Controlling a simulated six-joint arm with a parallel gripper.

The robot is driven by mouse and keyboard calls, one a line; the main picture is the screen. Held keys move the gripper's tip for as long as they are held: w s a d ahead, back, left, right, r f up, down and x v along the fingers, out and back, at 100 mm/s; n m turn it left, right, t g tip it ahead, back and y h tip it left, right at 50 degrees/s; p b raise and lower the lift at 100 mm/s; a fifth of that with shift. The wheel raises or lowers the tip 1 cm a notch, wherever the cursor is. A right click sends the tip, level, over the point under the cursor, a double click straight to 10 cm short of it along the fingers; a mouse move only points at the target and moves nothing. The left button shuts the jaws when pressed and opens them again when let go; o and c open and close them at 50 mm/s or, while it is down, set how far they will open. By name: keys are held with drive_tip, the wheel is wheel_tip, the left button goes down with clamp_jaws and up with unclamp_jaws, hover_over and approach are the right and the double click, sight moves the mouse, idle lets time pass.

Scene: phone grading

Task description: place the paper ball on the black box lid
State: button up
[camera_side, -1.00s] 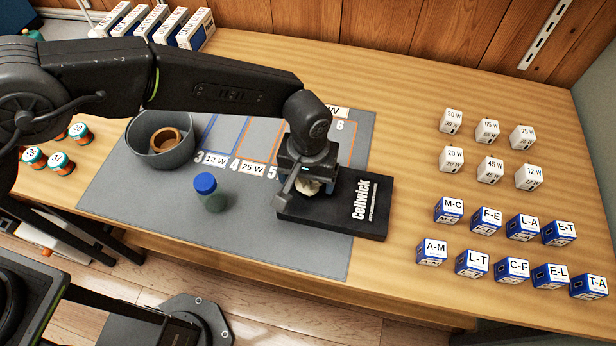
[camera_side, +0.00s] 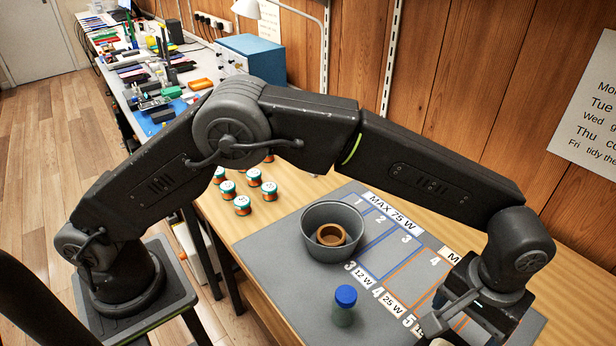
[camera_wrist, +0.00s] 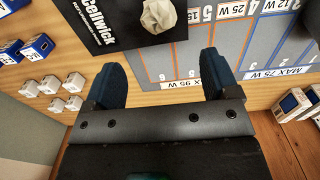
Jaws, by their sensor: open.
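In the wrist view a crumpled pale paper ball (camera_wrist: 160,16) rests on the black box lid (camera_wrist: 128,36), near its right edge. The lid bears white Cellwick lettering and is cut off by the top of the picture. My gripper (camera_wrist: 161,62) is open and empty, its two dark blue fingers spread apart. The ball lies beyond the fingertips in the picture, clear of both. In the side view my gripper (camera_side: 474,312) is at the lower right, its fingertips hidden. The ball cannot be made out there.
A grey bowl (camera_side: 312,250) holding a brown ring (camera_side: 331,235) stands on the grey mat (camera_side: 275,268). A blue-capped jar (camera_side: 345,305) is in front. Several small jars (camera_side: 243,205) stand left. White blocks (camera_wrist: 51,84) and blue blocks (camera_wrist: 38,46) sit left in the wrist view.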

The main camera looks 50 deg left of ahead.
drive_tip(key=s+a+r+t+h, duration=0.1)
drive_tip(key=a+r, duration=0.7)
drive_tip(key=a, duration=0.2)
drive_tip(key=s+a+r+t, duration=0.1)
drive_tip(key=a+r, duration=0.7)
drive_tip(key=a, duration=0.2)
drive_tip(key=s+a+t+y, duration=0.1)
drive_tip(key=s+a+t, duration=0.2)
drive_tip(key=s+a, duration=1.3)
drive_tip(key=shift+f+t, duration=0.3)
drive_tip(key=shift+f, duration=0.15)
